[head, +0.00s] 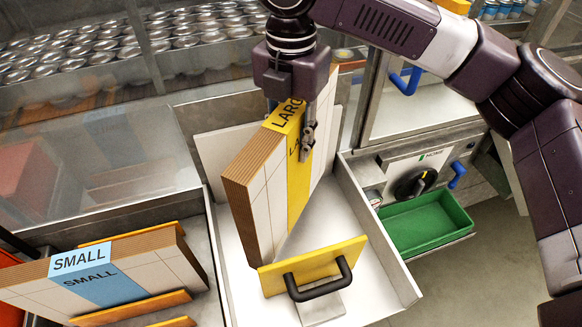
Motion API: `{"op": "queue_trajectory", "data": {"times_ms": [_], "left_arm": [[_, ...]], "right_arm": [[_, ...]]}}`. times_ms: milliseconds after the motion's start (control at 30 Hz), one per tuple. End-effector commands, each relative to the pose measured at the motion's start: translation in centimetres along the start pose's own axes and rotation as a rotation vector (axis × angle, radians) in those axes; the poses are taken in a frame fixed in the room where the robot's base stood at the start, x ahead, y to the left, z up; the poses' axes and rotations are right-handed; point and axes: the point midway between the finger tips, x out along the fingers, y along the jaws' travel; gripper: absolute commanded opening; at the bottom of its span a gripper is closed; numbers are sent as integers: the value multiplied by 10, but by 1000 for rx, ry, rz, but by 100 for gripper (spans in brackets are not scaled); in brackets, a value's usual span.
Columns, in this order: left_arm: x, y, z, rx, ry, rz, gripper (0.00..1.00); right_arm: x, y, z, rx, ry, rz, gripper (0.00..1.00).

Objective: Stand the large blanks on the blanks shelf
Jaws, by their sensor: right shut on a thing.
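The large blanks (262,195) are a thick upright stack of white-faced card with brown layered edges and a yellow band marked LARGE. They stand tilted over a white metal tray (372,235), behind a yellow plate with a black handle (318,268). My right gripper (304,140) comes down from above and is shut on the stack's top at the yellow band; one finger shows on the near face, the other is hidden. I cannot tell whether the stack's bottom touches the tray. No blanks shelf is clearly identifiable. My left gripper is not in view.
Small blanks (150,262) with a blue band lie at lower left between yellow-orange guides (140,305). A green bin (425,222) and a panel with a black knob (412,183) are at right. Several cans (75,55) stand behind clear panels at the back.

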Motion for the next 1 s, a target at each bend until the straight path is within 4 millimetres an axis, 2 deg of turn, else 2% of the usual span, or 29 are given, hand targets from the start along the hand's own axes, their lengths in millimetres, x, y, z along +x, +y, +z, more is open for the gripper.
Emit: {"op": "queue_trajectory", "data": {"times_ms": [133,333,600,867,900,1000], "left_arm": [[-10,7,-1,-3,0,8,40],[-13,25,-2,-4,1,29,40],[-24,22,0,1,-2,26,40],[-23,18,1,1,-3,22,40],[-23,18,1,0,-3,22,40],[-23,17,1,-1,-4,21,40]], "right_arm": [[27,-1,0,0,1,-1,0],[44,0,0,0,0,1,0],[78,0,0,1,1,0,0],[85,0,0,0,-1,2,0],[86,0,0,0,0,0,30],[86,0,0,0,0,0,41]]}}
